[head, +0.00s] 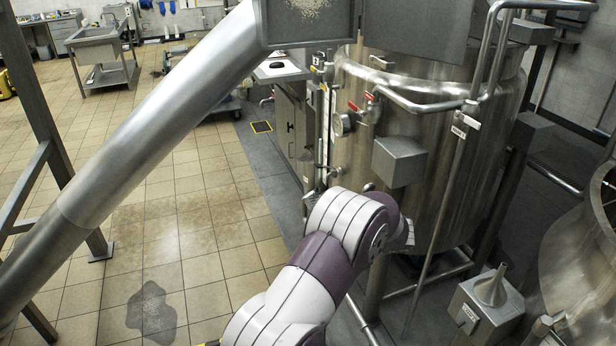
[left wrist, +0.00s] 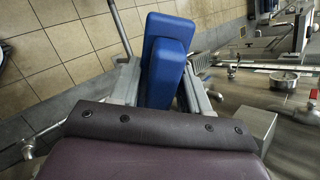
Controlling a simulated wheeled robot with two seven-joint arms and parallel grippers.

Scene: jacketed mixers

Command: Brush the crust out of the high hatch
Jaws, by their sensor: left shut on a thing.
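In the head view, a grey square-framed hatch (head: 309,37) is at the top edge, partly cut off, with pale crumbly crust (head: 309,6) on its dark inner face. My left gripper (left wrist: 160,85) shows in the left wrist view, its two grey fingers shut on a blue block-like thing (left wrist: 168,60). I cannot tell whether this is the brush's handle; no bristles show. In the head view my white and purple arm reaches up from the bottom in front of the steel mixer, well below the hatch, and its gripper is hidden. My right gripper is not in view.
The steel mixer (head: 455,190) carries a gauge (head: 341,124), red-handled valves (head: 362,101), a grey box (head: 399,161) and bent pipes. A thick steel pipe (head: 150,130) slants across the left. A funnel (head: 490,288) stands at lower right. Tiled floor at left is mostly clear, with a wet patch (head: 152,312).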

